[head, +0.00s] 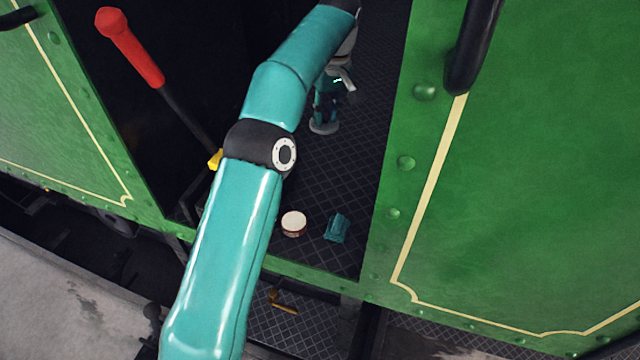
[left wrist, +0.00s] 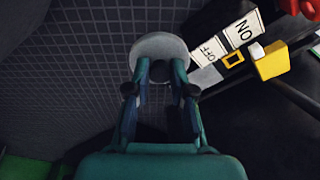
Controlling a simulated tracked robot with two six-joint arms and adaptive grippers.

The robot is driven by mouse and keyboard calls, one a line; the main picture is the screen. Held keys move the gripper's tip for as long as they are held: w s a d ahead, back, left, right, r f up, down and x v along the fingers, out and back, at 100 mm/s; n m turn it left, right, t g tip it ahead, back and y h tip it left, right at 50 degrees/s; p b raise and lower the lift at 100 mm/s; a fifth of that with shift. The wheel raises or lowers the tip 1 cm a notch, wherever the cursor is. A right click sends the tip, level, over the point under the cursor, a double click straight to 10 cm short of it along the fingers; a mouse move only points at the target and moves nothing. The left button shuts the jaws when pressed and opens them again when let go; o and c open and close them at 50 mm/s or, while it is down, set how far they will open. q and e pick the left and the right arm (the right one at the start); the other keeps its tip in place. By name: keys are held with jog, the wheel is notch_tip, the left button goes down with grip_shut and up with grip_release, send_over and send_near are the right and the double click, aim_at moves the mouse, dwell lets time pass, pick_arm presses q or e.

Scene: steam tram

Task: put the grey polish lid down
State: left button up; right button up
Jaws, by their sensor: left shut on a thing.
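The grey polish lid (left wrist: 160,46) is a round disc between the fingertips of my left gripper (left wrist: 160,75) in the left wrist view. In the head view the gripper (head: 325,110) points down inside the cab doorway, with the pale lid (head: 323,129) at its tips, low over the dark patterned floor. I cannot tell whether the lid touches the floor. A round tin (head: 293,224) with a cream top and brown side, perhaps the polish tin, stands on the floor nearer the doorway edge. My right gripper is not in view.
A teal cloth (head: 337,228) lies right of the tin. A red-handled lever (head: 130,47) leans at the left. ON and OFF plates (left wrist: 242,30) and a yellow block (left wrist: 270,62) are beside the lid. Green panels flank the doorway. A small tool (head: 282,302) lies on the step below.

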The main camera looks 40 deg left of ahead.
pick_arm(q)
notch_tip(320, 180, down, 15)
jog(key=b, duration=0.5)
jog(key=shift+f, duration=0.15)
notch_tip(320, 180, down, 5)
jog(key=shift+r, duration=0.1)
jog(key=shift+f+b, duration=0.2)
jog(key=shift+b, duration=0.15)
jog(key=o, duration=0.9)
jog(key=shift+r, duration=0.1)
jog(key=shift+r, duration=0.1)
